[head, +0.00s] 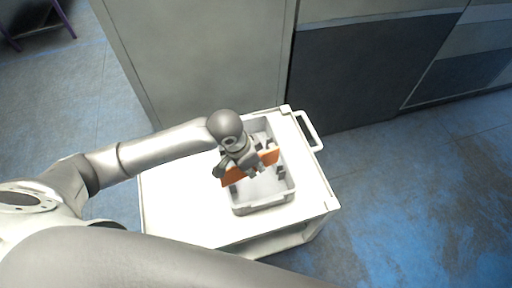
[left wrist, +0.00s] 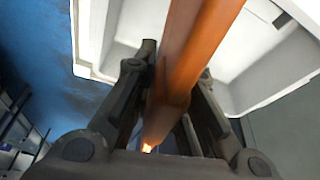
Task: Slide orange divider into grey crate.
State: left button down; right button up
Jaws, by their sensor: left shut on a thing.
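The orange divider (head: 268,158) is held by my left gripper (head: 247,167) over the grey crate (head: 264,206). In the left wrist view, the fingers of my left gripper (left wrist: 172,100) are shut on the divider (left wrist: 195,50), one on each side. The divider lies across the crate's width in the head view, and one end reaches past the crate's left wall. Whether its lower edge touches the crate cannot be told. The crate wall (left wrist: 265,75) shows behind the divider in the left wrist view. My right gripper is not in view.
The crate stands on a white cart (head: 185,215) with a handle (head: 310,131) at its far right corner. The cart top is bare left of the crate. Grey cabinets (head: 195,60) stand behind the cart. Blue floor (head: 420,220) is open to the right.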

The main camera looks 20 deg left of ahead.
pick_arm(q)
jog(key=w+f+m+b, duration=0.2)
jog(key=w+f+b, duration=0.1)
jog(key=f+b, duration=0.2)
jog(key=shift+w+d+f, duration=0.35)
jog(key=shift+d+f, duration=0.1)
jog(key=shift+f, duration=0.2)
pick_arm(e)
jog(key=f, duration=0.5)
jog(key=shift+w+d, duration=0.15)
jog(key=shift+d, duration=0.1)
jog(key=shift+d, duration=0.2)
pick_arm(q)
jog(key=shift+s+p, duration=0.1)
jog(key=shift+p, duration=0.35)
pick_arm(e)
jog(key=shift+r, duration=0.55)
